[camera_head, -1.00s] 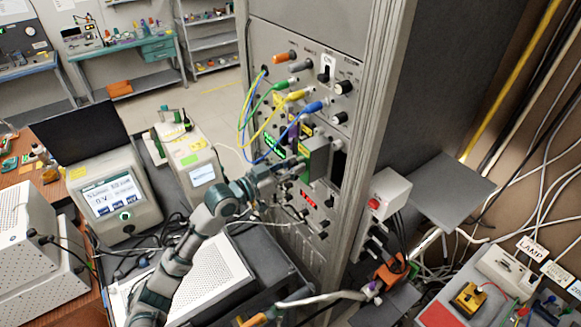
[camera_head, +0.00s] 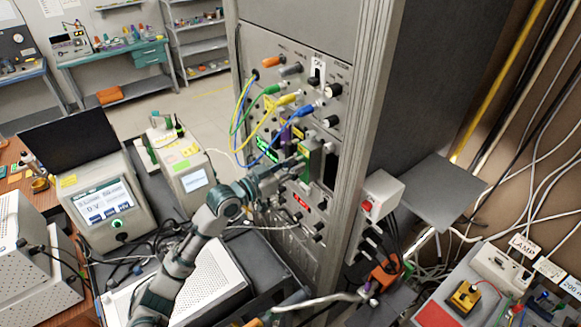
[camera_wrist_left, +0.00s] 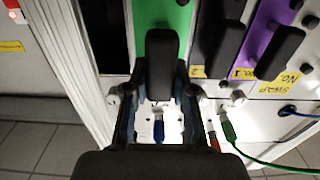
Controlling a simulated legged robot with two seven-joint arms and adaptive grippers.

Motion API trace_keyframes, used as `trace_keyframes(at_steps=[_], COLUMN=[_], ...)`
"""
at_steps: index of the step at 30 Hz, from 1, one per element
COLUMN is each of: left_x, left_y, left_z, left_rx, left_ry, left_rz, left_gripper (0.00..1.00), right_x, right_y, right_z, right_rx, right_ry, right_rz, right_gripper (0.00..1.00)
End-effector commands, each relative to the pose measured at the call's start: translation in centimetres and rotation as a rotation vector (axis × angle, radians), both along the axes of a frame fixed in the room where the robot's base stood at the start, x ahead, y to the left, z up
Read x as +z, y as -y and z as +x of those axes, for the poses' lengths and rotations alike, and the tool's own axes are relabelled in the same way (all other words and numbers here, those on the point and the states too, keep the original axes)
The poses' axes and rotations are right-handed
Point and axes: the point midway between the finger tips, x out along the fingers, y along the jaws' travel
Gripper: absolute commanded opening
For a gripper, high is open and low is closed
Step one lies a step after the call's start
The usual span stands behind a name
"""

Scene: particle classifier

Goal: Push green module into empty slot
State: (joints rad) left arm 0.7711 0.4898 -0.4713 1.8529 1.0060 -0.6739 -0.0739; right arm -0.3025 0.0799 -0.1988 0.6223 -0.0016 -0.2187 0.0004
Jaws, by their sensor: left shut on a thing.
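The green module (camera_head: 316,162) sits in the front of the grey rack, with part of its green side standing out from the panel. My left gripper (camera_head: 297,164) is at its front. In the left wrist view the green module's face (camera_wrist_left: 183,18) carries a black handle (camera_wrist_left: 160,60), and my left gripper (camera_wrist_left: 160,88) is shut on that handle. A dark slot opening (camera_head: 331,170) lies just right of the module in the head view. How deep the module sits is hidden. My right gripper is not in view.
A purple module (camera_wrist_left: 262,35) with a black handle is close by in the wrist view. Yellow, green and blue cables (camera_head: 240,125) loop in front of the rack above my left arm. A grey box with a red button (camera_head: 380,195) stands right of the rack.

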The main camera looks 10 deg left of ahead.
Motion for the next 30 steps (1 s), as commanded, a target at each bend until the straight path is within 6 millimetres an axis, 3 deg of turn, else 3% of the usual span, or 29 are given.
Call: trace_keyframes(at_steps=[30], left_x=[0.2], left_y=[1.8], left_z=[1.7], left_rx=[0.000], left_ry=[0.004], left_rz=[-0.002], left_gripper=[0.00], right_x=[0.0], right_y=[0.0], right_z=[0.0], right_rx=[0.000], right_ry=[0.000], right_rz=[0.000], right_gripper=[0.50])
